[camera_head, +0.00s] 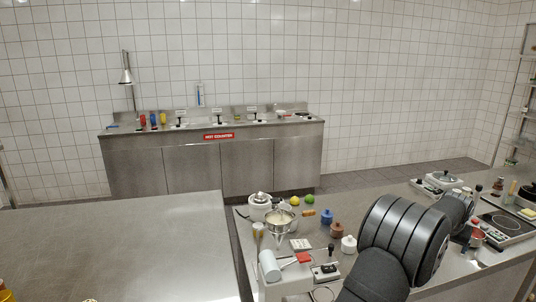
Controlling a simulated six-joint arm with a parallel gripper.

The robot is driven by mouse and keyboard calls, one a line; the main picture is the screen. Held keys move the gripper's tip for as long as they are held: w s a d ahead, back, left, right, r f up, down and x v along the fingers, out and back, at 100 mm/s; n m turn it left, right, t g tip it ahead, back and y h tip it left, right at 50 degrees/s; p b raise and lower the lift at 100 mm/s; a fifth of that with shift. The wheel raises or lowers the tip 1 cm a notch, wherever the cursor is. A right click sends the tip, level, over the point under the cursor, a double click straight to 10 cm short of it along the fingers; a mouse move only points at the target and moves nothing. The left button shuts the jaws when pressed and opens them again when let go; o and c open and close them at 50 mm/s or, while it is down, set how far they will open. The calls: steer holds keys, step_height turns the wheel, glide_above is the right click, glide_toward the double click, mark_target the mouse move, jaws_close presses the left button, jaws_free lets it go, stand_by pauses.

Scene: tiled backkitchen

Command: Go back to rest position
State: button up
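My own black arm rises from the bottom right and bends over the right-hand steel counter (411,272). Its large rounded link hides part of the counter, and a smaller black link shows just to the right of it. My gripper's fingers cannot be made out; they seem hidden behind the arm. Whether they hold anything does not show.
Left of the arm stand a metal bowl (280,221), a blue jar (326,216), a brown jar (337,230) and a white jar (349,244). Right of it is a black hotplate (507,224). The left steel table (130,245) is mostly clear.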

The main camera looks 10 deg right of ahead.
steer(key=s+r, duration=0.7)
steer(key=r, duration=0.2)
steer(key=w+a+n+y, duration=0.1)
steer(key=w+a+n, duration=0.1)
steer(key=w+a, duration=0.6)
steer(key=w+a+n+t+y, duration=0.1)
steer(key=w+a+n, duration=0.1)
steer(key=w+a, duration=0.5)
steer(key=w+a+n+t, duration=0.1)
steer(key=w+a, duration=0.7)
steer(key=w, duration=0.9)
steer(key=shift+w+a+r+n+y, duration=0.15)
steer(key=shift+a+r+n+y, duration=0.2)
steer(key=shift+n, duration=0.35)
